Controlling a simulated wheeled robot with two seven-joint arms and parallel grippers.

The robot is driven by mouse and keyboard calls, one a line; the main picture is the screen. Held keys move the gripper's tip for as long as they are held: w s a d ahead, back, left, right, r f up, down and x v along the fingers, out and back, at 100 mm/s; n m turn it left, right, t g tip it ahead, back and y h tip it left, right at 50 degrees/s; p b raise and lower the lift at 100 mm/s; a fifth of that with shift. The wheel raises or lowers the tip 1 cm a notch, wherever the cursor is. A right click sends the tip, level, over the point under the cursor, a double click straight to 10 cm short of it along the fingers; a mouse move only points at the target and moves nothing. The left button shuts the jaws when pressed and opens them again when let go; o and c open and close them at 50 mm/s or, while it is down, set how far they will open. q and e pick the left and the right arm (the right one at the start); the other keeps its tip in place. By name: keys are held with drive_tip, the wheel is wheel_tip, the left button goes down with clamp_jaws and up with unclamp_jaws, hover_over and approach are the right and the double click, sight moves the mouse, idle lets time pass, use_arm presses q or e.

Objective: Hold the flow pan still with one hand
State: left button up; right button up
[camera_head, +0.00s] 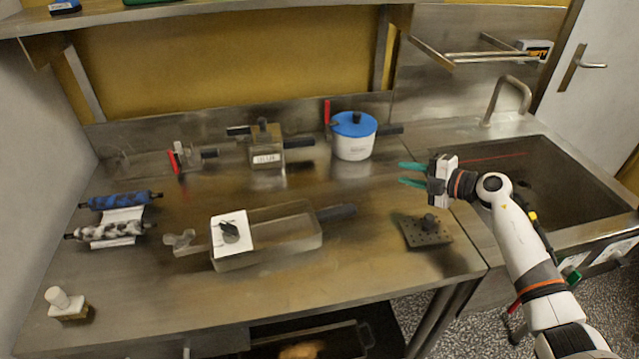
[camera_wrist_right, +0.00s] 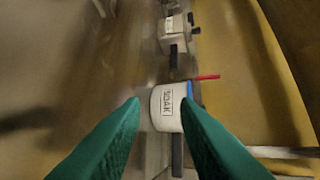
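A long shallow metal pan (camera_head: 290,237) with a dark handle to the right lies mid-bench. A labelled steel box-shaped pan (camera_head: 266,150) with a dark handle stands at the back; its label is too small to read. I cannot tell for sure which is the flow pan. In the right wrist view the box-shaped pan (camera_wrist_right: 172,42) shows far off. My right gripper (camera_head: 411,174) has its green fingers apart, empty, above the bench's right side, clear of both pans. My left gripper is not in view.
A white pot (camera_head: 354,147) with a blue lid and red upright handle stands behind the gripper. A white card (camera_head: 231,236) lies on the long pan. A perforated plate (camera_head: 426,231) lies front right. A sink (camera_head: 560,185) is at right.

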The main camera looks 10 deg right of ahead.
drive_tip(key=a+r+n+g+y, duration=0.2)
drive_tip(key=a+r+n+g, duration=0.15)
drive_tip(key=a, duration=0.75)
wheel_tip(320, 180, up, 3)
drive_tip(key=n+g+h, duration=0.8)
drive_tip(key=n+h, duration=0.2)
drive_tip(key=h, duration=0.1)
hover_over(319, 225)
wheel_tip(319, 225, down, 11)
drive_tip(key=shift+r, duration=0.15)
drive_tip(key=shift+c, duration=0.6)
clamp_jaws()
